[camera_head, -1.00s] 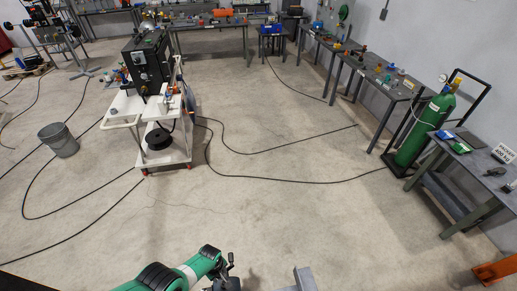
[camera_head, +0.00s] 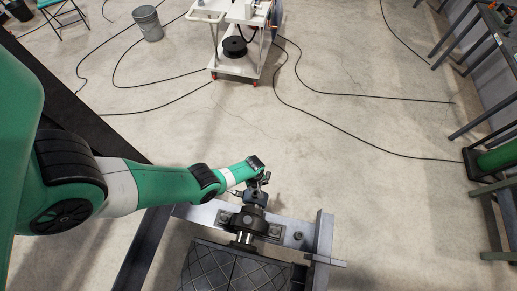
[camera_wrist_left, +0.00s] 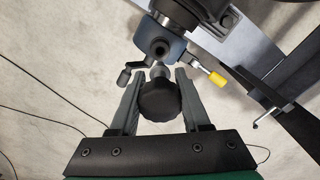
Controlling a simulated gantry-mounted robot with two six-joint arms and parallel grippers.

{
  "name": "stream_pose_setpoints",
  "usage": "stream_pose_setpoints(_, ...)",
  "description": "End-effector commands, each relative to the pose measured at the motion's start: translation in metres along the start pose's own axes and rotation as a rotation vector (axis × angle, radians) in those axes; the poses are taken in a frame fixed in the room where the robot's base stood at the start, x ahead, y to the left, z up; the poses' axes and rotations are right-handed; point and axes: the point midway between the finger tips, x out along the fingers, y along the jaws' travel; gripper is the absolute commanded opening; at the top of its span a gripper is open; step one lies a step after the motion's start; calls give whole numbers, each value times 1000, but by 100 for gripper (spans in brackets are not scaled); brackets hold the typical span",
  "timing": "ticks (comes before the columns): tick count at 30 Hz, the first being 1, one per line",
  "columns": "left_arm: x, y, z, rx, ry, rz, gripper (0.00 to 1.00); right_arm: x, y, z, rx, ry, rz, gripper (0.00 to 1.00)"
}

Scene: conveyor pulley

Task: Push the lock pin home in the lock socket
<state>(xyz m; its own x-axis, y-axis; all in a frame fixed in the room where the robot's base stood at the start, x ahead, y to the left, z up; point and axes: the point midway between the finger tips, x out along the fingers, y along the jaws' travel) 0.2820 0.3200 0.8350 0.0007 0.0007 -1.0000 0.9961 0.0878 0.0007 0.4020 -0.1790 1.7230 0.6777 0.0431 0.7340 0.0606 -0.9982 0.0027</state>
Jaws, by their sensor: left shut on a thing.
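My left gripper (camera_wrist_left: 160,80) is shut on the lock pin (camera_wrist_left: 160,101), a black scalloped knob with a short grey shaft, in the left wrist view. The shaft end points at the round dark hole of the lock socket (camera_wrist_left: 160,47) in a blue-grey block. They are very close, and I cannot tell whether the shaft has entered the hole. In the head view my left gripper (camera_head: 262,180) is small beside the block (camera_head: 256,198) at the pulley shaft's end, and the pin is not clear there. My right gripper is not in view.
A lever with a yellow grip (camera_wrist_left: 217,80) and a dark-tipped lever (camera_wrist_left: 125,77) flank the block. A bearing housing (camera_head: 249,221) sits on a steel frame (camera_head: 323,236) above a ribbed black pulley drum (camera_head: 215,272). A white cart (camera_head: 236,62) stands behind on open floor.

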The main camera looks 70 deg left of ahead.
Motion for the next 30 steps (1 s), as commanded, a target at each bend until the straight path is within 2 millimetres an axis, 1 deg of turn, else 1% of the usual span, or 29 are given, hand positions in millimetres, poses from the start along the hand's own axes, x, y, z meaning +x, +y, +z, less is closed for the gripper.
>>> stream_pose_setpoints(1,4,0,0,0,0,0,0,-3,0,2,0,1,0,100)
stream_pose_setpoints(9,1,0,0,0,0,0,0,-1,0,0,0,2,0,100)
stream_pose_setpoints(14,6,0,0,0,0,-1,0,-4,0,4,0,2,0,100)
stream_pose_setpoints(17,14,0,0,0,0,-1,0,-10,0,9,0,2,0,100)
stream_pose_setpoints(27,51,0,0,0,0,-1,0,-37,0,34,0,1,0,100)
stream_pose_setpoints(30,58,0,0,0,0,0,0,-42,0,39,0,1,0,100)
